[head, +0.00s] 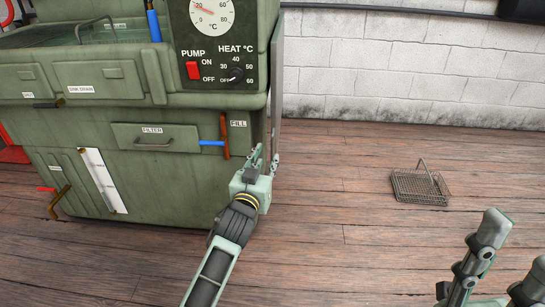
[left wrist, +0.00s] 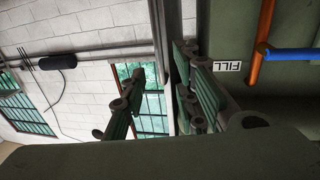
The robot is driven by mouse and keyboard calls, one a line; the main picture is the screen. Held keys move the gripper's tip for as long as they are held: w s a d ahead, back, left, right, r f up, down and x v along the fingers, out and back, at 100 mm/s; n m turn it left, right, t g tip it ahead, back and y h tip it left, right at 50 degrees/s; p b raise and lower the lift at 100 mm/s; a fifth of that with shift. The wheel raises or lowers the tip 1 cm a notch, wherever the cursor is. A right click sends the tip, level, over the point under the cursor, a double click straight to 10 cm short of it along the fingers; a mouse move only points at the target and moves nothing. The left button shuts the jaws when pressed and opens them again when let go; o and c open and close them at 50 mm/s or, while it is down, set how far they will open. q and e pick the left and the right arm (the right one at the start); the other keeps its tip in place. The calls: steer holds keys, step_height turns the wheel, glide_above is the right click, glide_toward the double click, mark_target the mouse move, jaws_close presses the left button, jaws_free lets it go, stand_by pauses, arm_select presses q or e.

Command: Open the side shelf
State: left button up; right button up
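The side shelf (head: 277,85) is a thin grey panel hanging folded down, upright, along the right side of the green parts washer (head: 170,175). My left gripper (head: 264,160) is at the panel's lower end, by the machine's front right corner. In the left wrist view its fingers (left wrist: 158,95) are apart, with the thin panel edge (left wrist: 159,35) seen between them, nearer the right finger. Whether a finger touches the panel I cannot tell. My right gripper (head: 512,262) is at the lower right corner, fingers spread, with nothing seen between them.
A wire basket (head: 420,186) stands on the wooden floor to the right. The floor between it and the machine is clear.

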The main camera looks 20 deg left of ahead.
mark_target(272, 148)
arm_select(q)
steer(key=w+b, duration=0.2)
steer(key=w, duration=0.5)
steer(key=shift+w+a+b, duration=0.15)
steer(key=shift+b, duration=0.2)
jaws_close()
